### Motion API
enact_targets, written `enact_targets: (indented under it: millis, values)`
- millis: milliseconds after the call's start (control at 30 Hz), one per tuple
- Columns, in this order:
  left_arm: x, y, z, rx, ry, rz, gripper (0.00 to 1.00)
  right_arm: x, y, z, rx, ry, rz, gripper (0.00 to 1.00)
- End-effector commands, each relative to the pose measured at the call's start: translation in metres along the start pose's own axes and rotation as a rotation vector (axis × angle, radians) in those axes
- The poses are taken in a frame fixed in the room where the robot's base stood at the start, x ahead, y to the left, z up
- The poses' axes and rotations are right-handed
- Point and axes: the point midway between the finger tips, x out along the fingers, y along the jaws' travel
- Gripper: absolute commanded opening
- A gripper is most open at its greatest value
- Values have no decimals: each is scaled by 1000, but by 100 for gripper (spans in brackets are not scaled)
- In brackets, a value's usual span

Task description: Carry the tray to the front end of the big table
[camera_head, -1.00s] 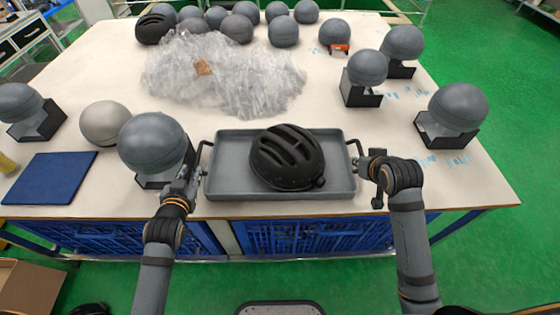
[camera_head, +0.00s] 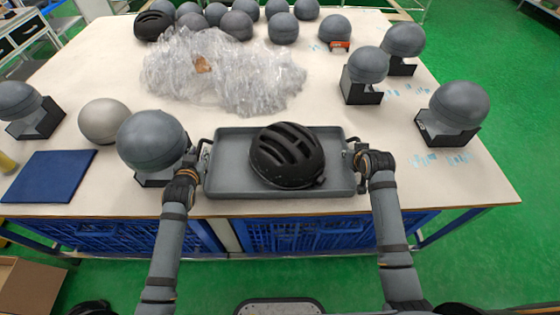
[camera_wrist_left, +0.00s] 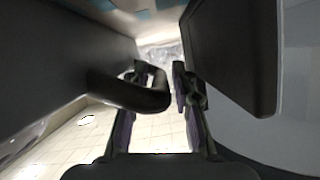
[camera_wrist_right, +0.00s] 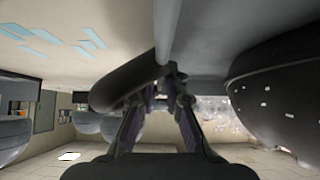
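The grey tray (camera_head: 230,188) lies on the front part of the big table (camera_head: 100,205), with a black helmet (camera_head: 287,155) in it. Dark handles stick out at its two ends. My left gripper (camera_head: 196,165) is at the left handle. In the left wrist view its fingers (camera_wrist_left: 160,90) stand apart, with the handle (camera_wrist_left: 130,95) overlapping one finger. My right gripper (camera_head: 355,155) is at the right handle. In the right wrist view the handle (camera_wrist_right: 125,85) hides part of its fingers (camera_wrist_right: 168,80), so the grip is unclear.
A grey sphere on a black stand (camera_head: 152,142) is close beside my left gripper. A blue mat (camera_head: 48,177) lies at left. Clear plastic wrap (camera_head: 225,75) lies behind the tray. Another sphere (camera_head: 460,105) stands on the right. Bare tabletop lies right of the tray.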

Motion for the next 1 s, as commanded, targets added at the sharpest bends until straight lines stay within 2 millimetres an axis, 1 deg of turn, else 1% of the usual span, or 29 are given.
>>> enact_targets:
  millis: [67, 133, 167, 200, 267, 700, 867, 1000]
  values:
    - [0, 0, 0, 0, 0, 0, 26, 0, 0, 0, 0, 0, 0, 11]
    - [0, 0, 0, 0, 0, 0, 17, 0, 0, 0, 0, 0, 0, 2]
    - [0, 0, 0, 0, 0, 0, 13, 0, 0, 0, 0, 0, 0, 0]
    - [0, 0, 0, 0, 0, 0, 7, 0, 0, 0, 0, 0, 0, 0]
    - [0, 0, 0, 0, 0, 0, 0, 0, 0, 0, 0, 0, 0, 0]
    - [0, 0, 0, 0, -1, 0, 0, 0, 0, 0, 0, 0, 0, 0]
    - [-1, -1, -4, 0, 3, 0, 0, -3, 0, -3, 0, 3, 0, 0]
    - [-5, -3, -13, 0, 4, 0, 0, -10, 0, -11, 0, 4, 0, 0]
